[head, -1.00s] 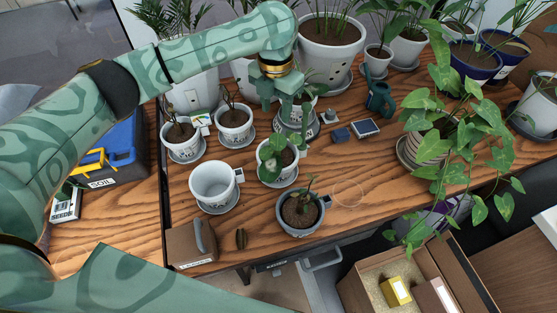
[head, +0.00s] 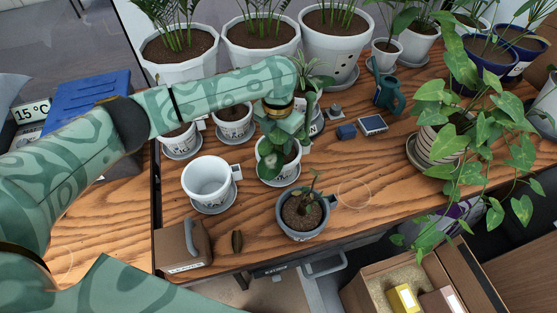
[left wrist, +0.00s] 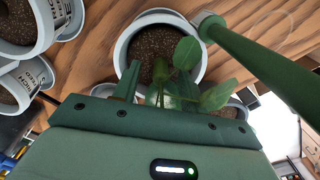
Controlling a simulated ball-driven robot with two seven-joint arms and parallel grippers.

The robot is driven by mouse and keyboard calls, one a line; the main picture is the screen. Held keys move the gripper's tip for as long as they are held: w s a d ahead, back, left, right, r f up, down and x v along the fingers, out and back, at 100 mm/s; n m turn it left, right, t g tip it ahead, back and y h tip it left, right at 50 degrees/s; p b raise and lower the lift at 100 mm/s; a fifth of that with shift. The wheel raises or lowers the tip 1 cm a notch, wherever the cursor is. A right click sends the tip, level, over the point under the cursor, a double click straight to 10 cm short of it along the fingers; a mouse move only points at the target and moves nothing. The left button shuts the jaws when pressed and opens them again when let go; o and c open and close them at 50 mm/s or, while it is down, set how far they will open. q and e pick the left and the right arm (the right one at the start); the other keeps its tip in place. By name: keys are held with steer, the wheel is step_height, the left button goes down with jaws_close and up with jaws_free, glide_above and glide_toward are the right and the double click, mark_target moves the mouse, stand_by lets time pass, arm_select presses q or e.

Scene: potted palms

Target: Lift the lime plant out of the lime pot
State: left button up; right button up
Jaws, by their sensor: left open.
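A small plant with broad green leaves (head: 267,161) stands in a white pot (head: 279,173) on a saucer, in the middle of the wooden bench. I take it for the lime plant in the lime pot, but I cannot read the pot's label. My left gripper (head: 281,138) is open over this plant and partly hides it. In the left wrist view the leaves (left wrist: 187,55) rise in front of the open gripper (left wrist: 172,92), and the pale pot (left wrist: 199,60) with dark soil lies beyond. My right gripper is not in view.
An empty white pot (head: 206,181) stands close to the left. A grey pot (head: 299,235) with a small plant stands in front. A cardboard-brown box (head: 182,246), a teal watering can (head: 388,91) and a trailing plant (head: 470,120) surround it. Bare wood lies to the right.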

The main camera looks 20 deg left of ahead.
arm_select(q)
steer(key=shift+r, duration=0.15)
jaws_close()
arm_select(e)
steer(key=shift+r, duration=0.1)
arm_select(q)
step_height(320, 180, up, 29)
steer(key=p, duration=1.2)
steer(key=shift+p, duration=0.4)
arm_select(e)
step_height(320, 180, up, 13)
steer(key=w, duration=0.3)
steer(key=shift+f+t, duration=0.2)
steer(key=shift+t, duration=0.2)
